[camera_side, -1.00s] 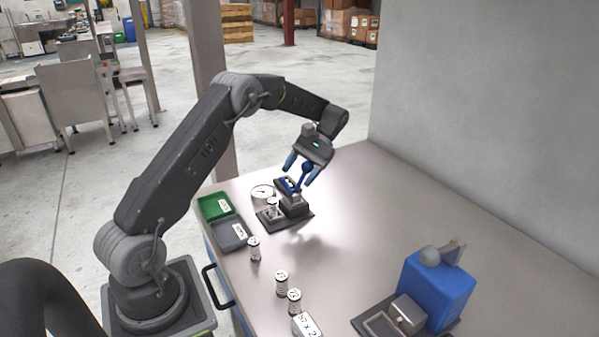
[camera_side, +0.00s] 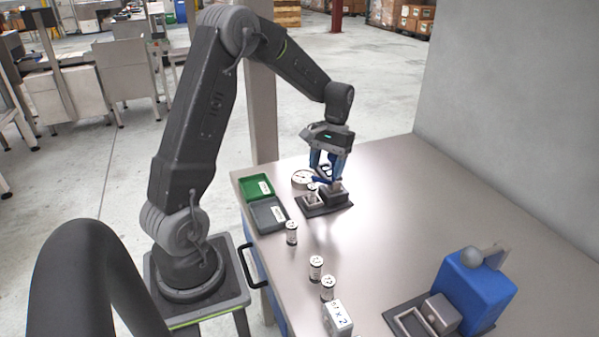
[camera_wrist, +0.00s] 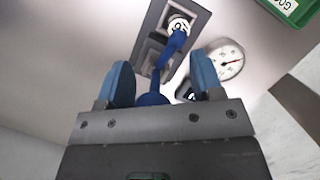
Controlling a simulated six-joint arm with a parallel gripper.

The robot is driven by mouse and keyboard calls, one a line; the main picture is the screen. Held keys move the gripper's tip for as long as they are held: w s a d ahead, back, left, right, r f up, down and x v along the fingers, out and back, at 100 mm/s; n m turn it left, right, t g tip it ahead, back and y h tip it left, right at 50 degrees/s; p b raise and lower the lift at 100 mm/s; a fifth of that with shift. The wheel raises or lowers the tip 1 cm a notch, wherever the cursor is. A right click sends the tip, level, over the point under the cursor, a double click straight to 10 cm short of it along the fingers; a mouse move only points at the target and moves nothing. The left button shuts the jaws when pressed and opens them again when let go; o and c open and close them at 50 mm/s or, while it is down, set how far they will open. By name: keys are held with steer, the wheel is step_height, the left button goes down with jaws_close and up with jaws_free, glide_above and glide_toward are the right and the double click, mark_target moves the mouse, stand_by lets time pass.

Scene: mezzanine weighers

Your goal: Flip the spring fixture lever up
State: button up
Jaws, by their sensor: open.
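The spring fixture (camera_side: 323,206) stands on a dark plate near the table's far left edge. A spring piece (camera_side: 312,190) with a white label sits upright in it; it also shows in the wrist view (camera_wrist: 179,26). The blue lever (camera_wrist: 172,47) has a round knob (camera_wrist: 152,99) at its near end. My gripper (camera_wrist: 162,82) is open, with one blue finger on each side of the knob and visible gaps to both. In the side view my gripper (camera_side: 330,168) points down over the fixture and partly hides the lever, so its exact angle is unclear.
A round dial gauge (camera_side: 302,179) stands beside the fixture. A green bin (camera_side: 258,187) and a grey bin (camera_side: 268,214) lie left. Loose spring pieces (camera_side: 291,232) and a white labelled block (camera_side: 337,319) are in front. A blue device (camera_side: 478,287) stands front right. The table's middle right is clear.

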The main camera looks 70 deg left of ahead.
steer(key=s+t, duration=0.1)
steer(key=s+f+t, duration=0.1)
steer(key=t, duration=0.1)
steer(key=shift+f, duration=0.1)
steer(key=shift+s+t, duration=0.2)
steer(key=shift+t, duration=0.4)
steer(key=w+v, duration=0.1)
steer(key=v, duration=1.2)
steer(key=s+d+r+m+t+y, duration=0.1)
steer(key=s+d+m+t, duration=0.1)
steer(key=s+d, duration=0.4)
steer(key=s+d+r+m+t+y, duration=0.1)
steer(key=s+d+m, duration=0.3)
steer(key=d, duration=1.1)
steer(key=shift+s+d+m+t, duration=0.35)
steer(key=shift+s+t, duration=0.25)
steer(key=shift+s, duration=0.55)
steer(key=shift+s, duration=0.1)
